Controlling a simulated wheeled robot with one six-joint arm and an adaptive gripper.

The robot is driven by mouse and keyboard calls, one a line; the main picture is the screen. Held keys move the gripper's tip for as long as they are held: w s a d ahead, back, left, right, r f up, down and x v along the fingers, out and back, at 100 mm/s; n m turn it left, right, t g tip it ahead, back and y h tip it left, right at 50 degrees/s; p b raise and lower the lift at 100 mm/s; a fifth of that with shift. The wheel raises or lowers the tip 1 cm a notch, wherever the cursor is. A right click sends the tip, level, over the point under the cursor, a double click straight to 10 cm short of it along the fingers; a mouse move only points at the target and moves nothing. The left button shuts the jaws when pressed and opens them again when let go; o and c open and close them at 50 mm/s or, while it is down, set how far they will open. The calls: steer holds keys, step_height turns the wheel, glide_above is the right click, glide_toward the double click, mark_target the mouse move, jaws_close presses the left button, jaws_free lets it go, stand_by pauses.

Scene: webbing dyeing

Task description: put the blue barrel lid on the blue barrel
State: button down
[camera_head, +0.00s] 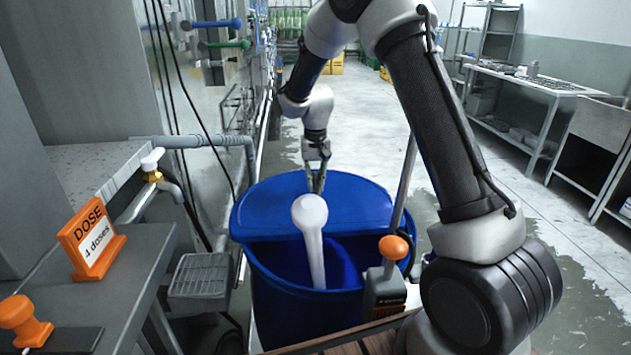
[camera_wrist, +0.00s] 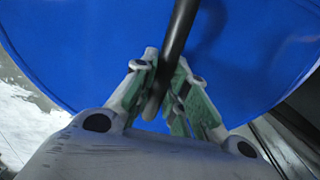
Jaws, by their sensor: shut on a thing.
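The blue barrel (camera_head: 290,318) stands upright in the middle of the head view. Its front part is open, and its dark blue inside shows. The blue barrel lid (camera_head: 262,208) covers the back part of the barrel's mouth. Whether it rests on the rim or hangs just above it, I cannot tell. My gripper (camera_head: 316,184) points down over the lid's middle. In the wrist view my gripper (camera_wrist: 165,100) is shut on the lid's dark bar-shaped handle (camera_wrist: 181,30), with the blue lid (camera_wrist: 75,50) filling most of the view behind it.
A white round-headed rod (camera_head: 312,240) stands in the barrel's open part. An orange-knobbed grey device (camera_head: 385,285) sits at the right front rim. A grey bench with an orange dose sign (camera_head: 90,238) is at the left. Shelves and tables line the right, with clear floor between.

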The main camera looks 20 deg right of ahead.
steer(key=c, duration=1.4)
jaws_free()
steer(key=shift+c, duration=0.2)
step_height(320, 180, up, 12)
